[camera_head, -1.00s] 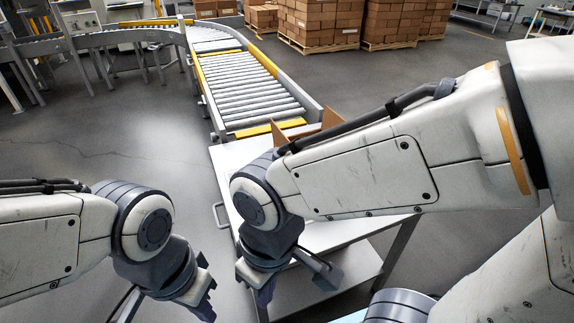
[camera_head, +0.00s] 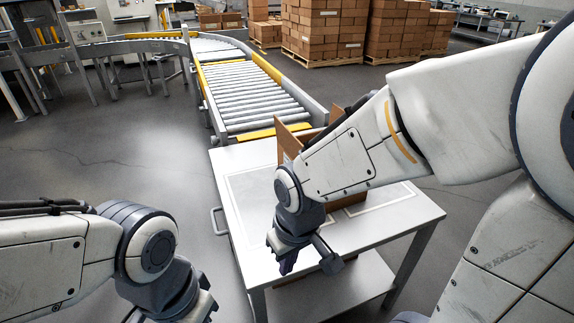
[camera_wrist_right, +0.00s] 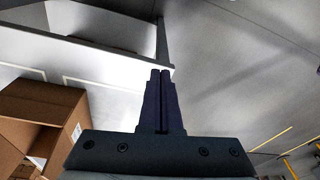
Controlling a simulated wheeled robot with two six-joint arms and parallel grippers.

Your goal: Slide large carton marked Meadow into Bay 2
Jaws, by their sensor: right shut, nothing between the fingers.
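An open brown cardboard carton (camera_head: 292,139) stands on the white table (camera_head: 408,212), largely hidden behind my right arm in the head view. The right wrist view shows the carton (camera_wrist_right: 50,108) at the left with its flaps open and a small label that I cannot read. I see no Meadow marking. My right gripper (camera_head: 288,268) is shut and empty over the near part of the table, apart from the carton. Its closed fingers (camera_wrist_right: 160,72) show in the wrist view. My left gripper (camera_head: 207,308) is low at the bottom edge, partly cut off, left of the table.
White outlines (camera_head: 238,182) mark areas on the tabletop; no bay number is readable. A roller conveyor (camera_head: 250,92) meets the table's far edge. Pallets of stacked cartons (camera_head: 325,30) stand far back. The table has a lower shelf (camera_head: 345,285). The floor at left is open.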

